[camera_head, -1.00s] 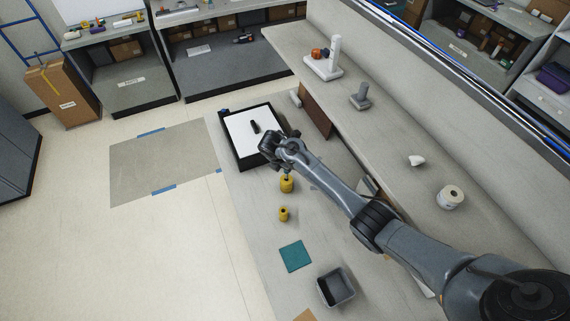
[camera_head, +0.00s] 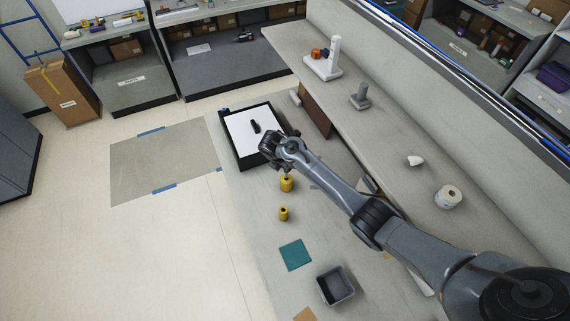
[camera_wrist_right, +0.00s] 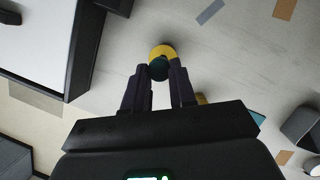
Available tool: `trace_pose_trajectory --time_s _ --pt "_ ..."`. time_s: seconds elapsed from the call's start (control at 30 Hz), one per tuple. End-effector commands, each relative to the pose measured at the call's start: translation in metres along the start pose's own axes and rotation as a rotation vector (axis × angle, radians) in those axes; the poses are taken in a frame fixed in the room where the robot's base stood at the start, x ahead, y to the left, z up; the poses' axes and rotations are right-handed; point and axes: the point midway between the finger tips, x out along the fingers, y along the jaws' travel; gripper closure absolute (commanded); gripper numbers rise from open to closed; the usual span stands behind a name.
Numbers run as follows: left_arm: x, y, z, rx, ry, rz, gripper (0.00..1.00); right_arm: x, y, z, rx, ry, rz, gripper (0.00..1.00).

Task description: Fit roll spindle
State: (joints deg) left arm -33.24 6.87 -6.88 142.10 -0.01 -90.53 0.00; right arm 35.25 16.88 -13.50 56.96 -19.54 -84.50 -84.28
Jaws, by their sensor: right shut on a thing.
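My right gripper (camera_wrist_right: 160,80) points down over a yellow round piece (camera_head: 287,184) on the counter. In the right wrist view its two fingers are shut on a dark teal round part, likely the spindle (camera_wrist_right: 159,68). The yellow piece shows as a ring (camera_wrist_right: 163,50) around the dark part's end. I cannot tell whether the dark part is inside the ring or just above it. My left gripper is in neither view.
A black-framed tray (camera_head: 238,158) with a white floor holds a small black object (camera_head: 255,127). A teal mat (camera_head: 295,255) and a grey bin (camera_head: 335,287) lie towards the front. The raised shelf carries a paper roll (camera_head: 449,197) and a grey stand (camera_head: 360,96).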

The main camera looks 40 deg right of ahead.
Motion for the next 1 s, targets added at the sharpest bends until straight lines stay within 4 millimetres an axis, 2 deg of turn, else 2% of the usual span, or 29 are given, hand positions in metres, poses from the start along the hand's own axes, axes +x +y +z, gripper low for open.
trace_pose_trajectory --time_s 0.53,1.0 --pt "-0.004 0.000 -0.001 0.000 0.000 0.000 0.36 0.000 0.000 0.000 0.000 0.000 0.000 1.00" --pt "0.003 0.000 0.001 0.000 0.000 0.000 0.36 0.010 0.000 -0.004 0.001 0.000 0.000 1.00"
